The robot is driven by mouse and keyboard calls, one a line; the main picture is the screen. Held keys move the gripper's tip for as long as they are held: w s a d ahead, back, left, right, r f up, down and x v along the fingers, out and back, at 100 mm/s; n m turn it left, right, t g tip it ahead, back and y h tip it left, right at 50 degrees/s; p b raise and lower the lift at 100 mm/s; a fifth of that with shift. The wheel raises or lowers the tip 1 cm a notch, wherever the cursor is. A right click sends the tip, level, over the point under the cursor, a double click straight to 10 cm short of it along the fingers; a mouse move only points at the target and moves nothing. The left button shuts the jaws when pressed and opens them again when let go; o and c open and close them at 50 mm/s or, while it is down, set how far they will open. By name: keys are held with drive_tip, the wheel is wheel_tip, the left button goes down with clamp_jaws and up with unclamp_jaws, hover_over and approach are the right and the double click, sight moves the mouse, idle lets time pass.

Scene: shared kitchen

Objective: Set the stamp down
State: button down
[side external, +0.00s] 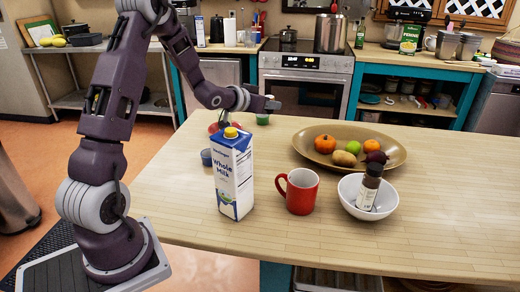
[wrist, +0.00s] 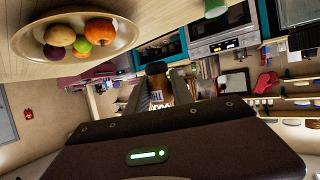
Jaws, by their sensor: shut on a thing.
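My gripper (side external: 272,105) is above the far left part of the wooden counter (side external: 440,215), behind the milk carton in the side view. In the wrist view, my gripper (wrist: 161,92) is shut on a small dark and brown thing (wrist: 157,69), which I take to be the stamp. It sits between the fingertips, and its lower part is hard to make out. In the side view I cannot make out the stamp at the fingertips.
A milk carton (side external: 233,172), a red mug (side external: 300,192) and a white bowl (side external: 350,198) holding a dark bottle (side external: 369,186) stand in front. An oval fruit platter (side external: 315,158) is behind them. Small cups, one green (side external: 263,118) and one blue (side external: 206,158), stand at left. The counter's right side is clear.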

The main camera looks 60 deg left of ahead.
drive_tip(key=y, duration=0.1)
hover_over(259, 147)
wheel_tip(259, 147, down, 5)
drive_tip(key=shift+w+a+n, duration=0.1)
drive_tip(key=shift+n, duration=0.3)
wheel_tip(259, 147, down, 10)
drive_tip(key=shift+r, duration=0.15)
drive_tip(key=c, duration=1.1)
unclamp_jaws()
drive_tip(key=shift+f, duration=0.25)
drive_tip(key=shift+r, duration=0.1)
